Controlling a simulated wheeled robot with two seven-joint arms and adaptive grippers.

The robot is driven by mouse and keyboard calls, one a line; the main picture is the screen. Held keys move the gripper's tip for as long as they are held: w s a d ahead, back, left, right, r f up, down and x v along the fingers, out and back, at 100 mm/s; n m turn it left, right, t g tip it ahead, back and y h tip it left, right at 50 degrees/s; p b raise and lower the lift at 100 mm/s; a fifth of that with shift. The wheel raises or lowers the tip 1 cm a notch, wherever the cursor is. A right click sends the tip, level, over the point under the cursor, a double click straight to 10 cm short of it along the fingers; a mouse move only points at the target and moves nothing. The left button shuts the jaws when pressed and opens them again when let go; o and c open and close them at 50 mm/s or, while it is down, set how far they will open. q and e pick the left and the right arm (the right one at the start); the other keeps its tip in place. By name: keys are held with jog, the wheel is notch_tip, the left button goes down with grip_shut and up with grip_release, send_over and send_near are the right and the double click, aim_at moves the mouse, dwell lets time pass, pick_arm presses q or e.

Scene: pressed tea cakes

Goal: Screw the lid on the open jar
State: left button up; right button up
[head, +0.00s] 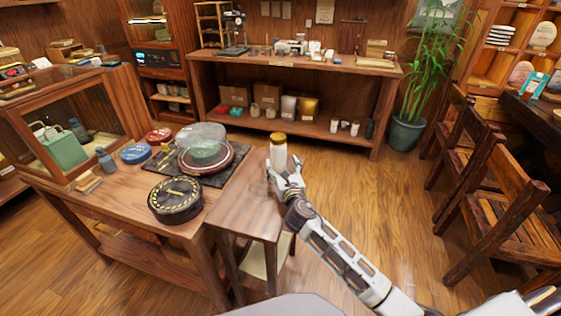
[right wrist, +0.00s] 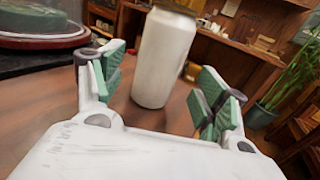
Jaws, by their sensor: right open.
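A white cylindrical jar (head: 278,158) stands upright at the right side of the wooden table, with a gold-brown top (head: 278,137). I cannot tell whether this top is a lid seated on the jar. The jar also shows in the right wrist view (right wrist: 163,60), where its upper end is near the frame's top edge. My right gripper (head: 284,176) is open at the jar. In the right wrist view, its green-padded fingers (right wrist: 160,82) are spread to either side of the jar with visible gaps. No separate lid can be made out. My left gripper is out of view.
The table is bare around the jar. Chairs (head: 505,210) stand at right.

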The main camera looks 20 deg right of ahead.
jog(key=s, duration=0.2)
jog(key=shift+s+a, duration=0.1)
jog(key=shift+s, duration=1.35)
jog(key=shift+s+a, duration=0.1)
jog(key=shift+s, duration=0.3)
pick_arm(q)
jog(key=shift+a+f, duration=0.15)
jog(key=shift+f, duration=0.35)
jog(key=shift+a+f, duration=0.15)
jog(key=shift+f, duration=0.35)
pick_arm(e)
jog(key=shift+s, duration=0.15)
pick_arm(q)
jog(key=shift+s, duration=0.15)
